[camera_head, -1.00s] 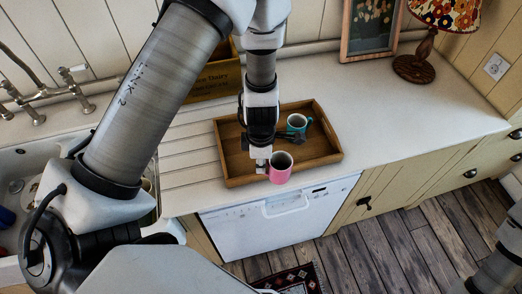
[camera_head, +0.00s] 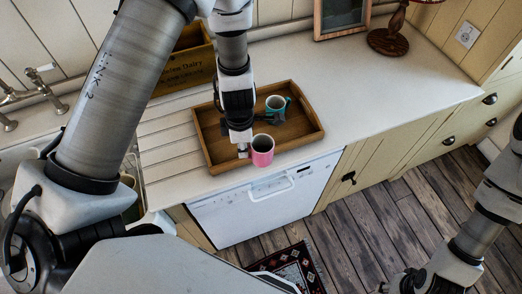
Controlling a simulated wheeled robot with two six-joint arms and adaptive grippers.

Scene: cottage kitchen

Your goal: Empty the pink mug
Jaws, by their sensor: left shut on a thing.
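The pink mug (camera_head: 262,153) is upright at the front edge of the wooden tray, in the middle of the head view. My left gripper (camera_head: 246,146) comes down from above and is shut on the pink mug at its left side. The mug's inside looks dark, and I cannot tell what is in it. My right gripper (camera_head: 402,284) is low at the bottom right, over the floor, far from the mug. Its fingers are too small and cut off to read.
A teal mug (camera_head: 275,108) stands in the wooden tray (camera_head: 303,138), with a dark utensil-like thing beside it. The sink (camera_head: 12,150) is at the left, partly behind my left arm. A lamp base (camera_head: 388,40) and a picture frame (camera_head: 340,14) stand at the back right. The counter (camera_head: 400,88) right of the tray is clear.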

